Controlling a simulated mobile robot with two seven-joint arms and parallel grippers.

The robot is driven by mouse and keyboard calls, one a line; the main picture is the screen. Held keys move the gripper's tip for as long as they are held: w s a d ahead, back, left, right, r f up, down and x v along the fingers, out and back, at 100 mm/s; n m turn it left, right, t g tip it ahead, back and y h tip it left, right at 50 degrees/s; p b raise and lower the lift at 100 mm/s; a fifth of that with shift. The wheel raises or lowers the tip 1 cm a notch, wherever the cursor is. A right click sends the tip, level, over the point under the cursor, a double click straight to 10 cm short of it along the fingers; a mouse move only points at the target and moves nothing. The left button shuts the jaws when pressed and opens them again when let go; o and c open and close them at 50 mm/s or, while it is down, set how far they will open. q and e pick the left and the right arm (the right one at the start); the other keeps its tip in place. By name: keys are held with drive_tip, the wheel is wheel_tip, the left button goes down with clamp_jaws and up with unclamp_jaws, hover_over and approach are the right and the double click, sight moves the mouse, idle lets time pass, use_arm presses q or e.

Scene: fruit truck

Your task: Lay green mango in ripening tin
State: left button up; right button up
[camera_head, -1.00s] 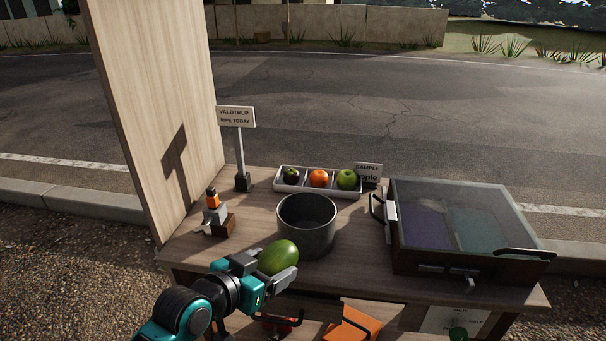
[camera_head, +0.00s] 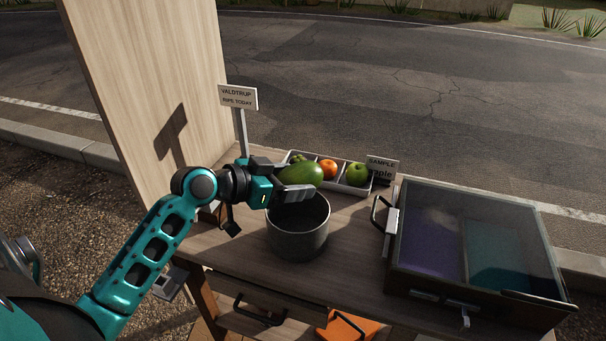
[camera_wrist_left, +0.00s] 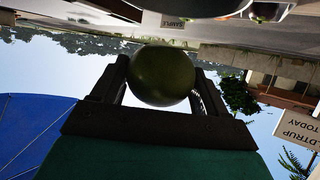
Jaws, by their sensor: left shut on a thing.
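The green mango (camera_head: 300,173) is held in my left gripper (camera_head: 294,187), which is shut on it. It also shows between the two fingers in the left wrist view (camera_wrist_left: 163,76). The ripening tin is a grey, round, open pot (camera_head: 298,240) standing upright on the wooden counter (camera_head: 352,262). The mango and gripper are above the tin's far rim in the head view, apart from it as far as I can tell. The part of the tin's inside that shows looks dark. My right gripper is not in view.
A white sample tray (camera_head: 351,190) behind the tin holds an orange (camera_head: 328,169) and a green apple (camera_head: 357,174); the mango covers its left part. A lidded glass case (camera_head: 476,246) stands at right. A sign (camera_head: 238,97) rises behind my arm. A tall wooden panel (camera_head: 150,80) stands at left.

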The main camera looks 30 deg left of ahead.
use_arm(q)
drive_tip(key=shift+s+f, duration=0.15)
drive_tip(key=shift+f, duration=0.4)
wheel_tip(320, 180, down, 4)
drive_tip(key=b, duration=0.3)
drive_tip(key=shift+f+b, duration=0.15)
drive_tip(key=shift+b, duration=0.2)
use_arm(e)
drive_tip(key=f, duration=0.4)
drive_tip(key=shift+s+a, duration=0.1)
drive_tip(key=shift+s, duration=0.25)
use_arm(q)
drive_tip(key=shift+f, duration=0.25)
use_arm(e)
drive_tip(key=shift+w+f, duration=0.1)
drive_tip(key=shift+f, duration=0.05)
use_arm(q)
drive_tip(key=shift+f+b, duration=0.45)
drive_tip(key=shift+b, duration=0.1)
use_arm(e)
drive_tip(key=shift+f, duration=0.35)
use_arm(q)
drive_tip(key=shift+f, duration=0.15)
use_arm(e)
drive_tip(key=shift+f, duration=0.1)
